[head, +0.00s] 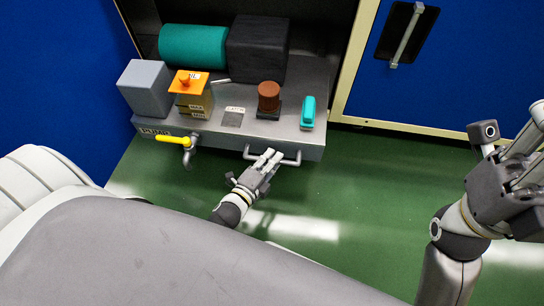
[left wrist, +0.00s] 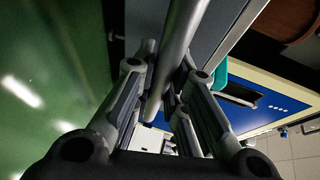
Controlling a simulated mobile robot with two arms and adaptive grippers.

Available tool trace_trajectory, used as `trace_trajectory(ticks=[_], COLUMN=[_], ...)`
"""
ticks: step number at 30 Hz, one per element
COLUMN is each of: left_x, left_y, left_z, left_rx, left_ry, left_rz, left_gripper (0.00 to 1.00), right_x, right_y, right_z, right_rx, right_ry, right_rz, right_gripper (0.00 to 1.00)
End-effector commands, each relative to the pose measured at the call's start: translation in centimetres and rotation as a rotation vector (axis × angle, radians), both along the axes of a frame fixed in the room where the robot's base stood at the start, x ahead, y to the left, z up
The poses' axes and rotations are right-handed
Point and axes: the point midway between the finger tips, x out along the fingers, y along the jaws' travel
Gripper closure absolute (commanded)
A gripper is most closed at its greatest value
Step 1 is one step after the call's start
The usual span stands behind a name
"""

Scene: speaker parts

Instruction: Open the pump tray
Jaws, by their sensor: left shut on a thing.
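The pump tray (head: 222,123) is a grey slab labelled PUMP at the bottom of a cabinet bay, with its front standing out past the cabinet frame. Its bar handle (head: 289,160) is on the front face. My left gripper (head: 268,160) is shut on the handle. In the left wrist view the grey bar (left wrist: 178,50) runs between the fingers (left wrist: 160,90), beside the tray front. My right gripper (head: 512,135) is at the far right, away from the tray, with its fingers apart and nothing seen between them.
The tray carries a grey box (head: 146,88), an orange-topped container (head: 194,98), a brown knob (head: 268,97) and a teal piece (head: 308,112). A yellow-levered tap (head: 187,145) sticks out at its front left. A teal cylinder (head: 193,46) and black block (head: 257,48) are behind. Green floor (head: 350,190) is clear.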

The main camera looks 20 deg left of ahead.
Motion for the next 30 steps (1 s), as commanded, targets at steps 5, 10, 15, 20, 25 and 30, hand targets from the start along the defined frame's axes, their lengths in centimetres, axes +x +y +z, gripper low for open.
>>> trace_trajectory(ticks=[5,10,15,20,25,30], left_x=[-0.1,-0.1,0.0,0.0,-0.6,-3.1], left_y=[-0.1,-0.1,-0.1,0.0,0.1,0.4], left_z=[-0.1,-0.1,-0.1,0.0,0.0,0.4], left_rx=[-0.001,-0.001,-0.001,0.0,0.0,0.001], left_ry=[0.003,0.003,0.001,0.001,0.001,0.004], left_rz=[-0.001,-0.001,0.0,0.0,0.0,0.001], left_gripper=[1.0,0.77,0.65,0.65,0.65,0.65], right_x=[-0.1,-0.1,-0.1,-0.2,-0.2,-0.2], right_y=[0.0,0.0,0.0,0.0,-0.1,0.0], right_z=[0.0,0.1,0.2,0.3,0.4,0.3], right_rx=[0.0,0.0,-0.001,-0.001,-0.003,-0.002], right_ry=[0.0,-0.002,-0.006,-0.01,-0.013,-0.01], right_rz=[0.0,0.0,-0.001,0.0,-0.001,-0.001], right_gripper=[0.6,0.6,0.6,0.6,0.6,0.6])
